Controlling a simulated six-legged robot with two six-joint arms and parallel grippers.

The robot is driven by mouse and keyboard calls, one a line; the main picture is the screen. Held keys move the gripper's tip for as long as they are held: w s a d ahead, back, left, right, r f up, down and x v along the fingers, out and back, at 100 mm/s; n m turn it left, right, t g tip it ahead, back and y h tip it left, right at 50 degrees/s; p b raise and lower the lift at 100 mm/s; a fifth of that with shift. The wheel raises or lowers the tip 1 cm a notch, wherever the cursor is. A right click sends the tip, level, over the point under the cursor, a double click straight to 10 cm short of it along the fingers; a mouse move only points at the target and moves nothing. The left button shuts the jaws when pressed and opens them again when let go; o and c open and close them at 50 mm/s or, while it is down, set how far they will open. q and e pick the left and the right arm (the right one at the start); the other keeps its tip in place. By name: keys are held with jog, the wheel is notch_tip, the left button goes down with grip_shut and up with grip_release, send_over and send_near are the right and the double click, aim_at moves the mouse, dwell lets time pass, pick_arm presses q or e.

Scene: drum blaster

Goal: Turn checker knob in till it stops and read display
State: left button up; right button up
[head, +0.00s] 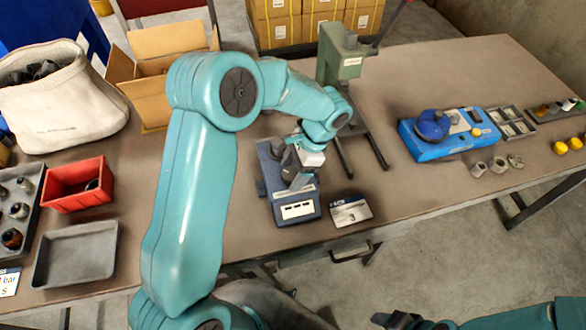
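The checker (277,178) is a dark blue-grey bench device standing on the brown table near its front edge. Its front carries a white display panel (297,210) with dark marks, too small to read. A small dark piece sticks out at its left side, perhaps the knob; I cannot tell. My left gripper (301,180) reaches down over the checker, with its fingers at or just above the top. The fingers are small and partly hidden by my wrist, so their opening and any contact are unclear.
A green press (340,60) stands close behind the checker. A card (350,211) lies at its right. Farther right is a blue device (440,133) with a round knob. A red bin (78,184) and grey tray (77,253) are at left. Bare table lies between.

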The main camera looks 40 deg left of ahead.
pick_arm(q)
jog(key=v, duration=1.6)
jog(key=shift+r, duration=0.25)
jog(key=s+a+n+h, duration=0.1)
jog(key=a+n+h, duration=0.7)
jog(key=n, duration=1)
jog(key=shift+t+y, duration=0.4)
jog(key=shift+y, duration=0.4)
jog(key=x, duration=0.4)
jog(key=a+x, duration=0.1)
jog(key=x, duration=0.9)
jog(key=shift+s+a+f+p, duration=0.15)
jog(key=shift+a+f+p, duration=0.15)
jog(key=shift+x, duration=0.8)
